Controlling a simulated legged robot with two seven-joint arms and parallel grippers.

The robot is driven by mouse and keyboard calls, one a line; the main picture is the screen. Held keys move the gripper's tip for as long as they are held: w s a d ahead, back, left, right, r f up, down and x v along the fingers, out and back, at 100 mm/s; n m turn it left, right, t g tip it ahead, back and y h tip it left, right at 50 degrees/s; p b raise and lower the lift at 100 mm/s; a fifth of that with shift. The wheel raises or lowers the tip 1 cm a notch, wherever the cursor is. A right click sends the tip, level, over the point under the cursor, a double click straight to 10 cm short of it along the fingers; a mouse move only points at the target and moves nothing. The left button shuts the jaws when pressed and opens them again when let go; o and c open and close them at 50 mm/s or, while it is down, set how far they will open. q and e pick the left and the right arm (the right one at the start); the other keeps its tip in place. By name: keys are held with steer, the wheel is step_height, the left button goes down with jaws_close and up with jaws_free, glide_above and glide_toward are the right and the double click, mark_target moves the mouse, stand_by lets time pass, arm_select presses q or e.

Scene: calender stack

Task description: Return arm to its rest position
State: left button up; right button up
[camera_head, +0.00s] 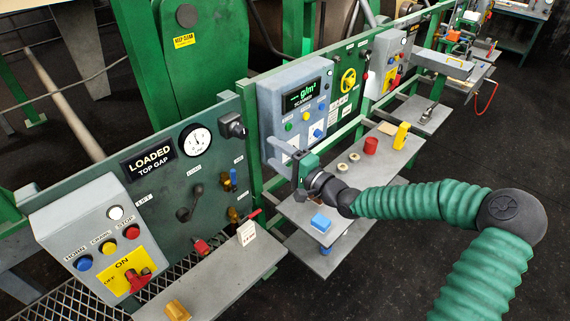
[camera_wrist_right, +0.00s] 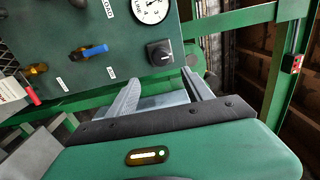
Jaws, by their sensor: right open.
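My right arm (camera_head: 420,202), with a green ribbed sleeve, comes in from the lower right of the head view and reaches left to the panels. My right gripper (camera_head: 276,152) is in front of the lower left of the grey scanner box (camera_head: 295,103). In the right wrist view its two grey fingers (camera_wrist_right: 160,78) are spread apart with nothing between them. Beyond the fingers is a black square knob (camera_wrist_right: 160,53) on the green panel; it also shows in the head view (camera_head: 232,125), left of the gripper. I cannot tell whether a finger touches anything. My left gripper is not in view.
The green panel (camera_head: 170,195) has a dial (camera_head: 196,141) and a "LOADED TOP GAP" sign. A grey button box (camera_head: 95,235) stands lower left. Shelves below the arm hold a blue block (camera_head: 320,222), a red cylinder (camera_head: 371,146) and a yellow piece (camera_head: 401,136). Dark floor at right is open.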

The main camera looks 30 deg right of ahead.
steer(key=v, duration=0.3)
steer(key=shift+s+d, duration=0.2)
steer(key=shift+a, duration=0.1)
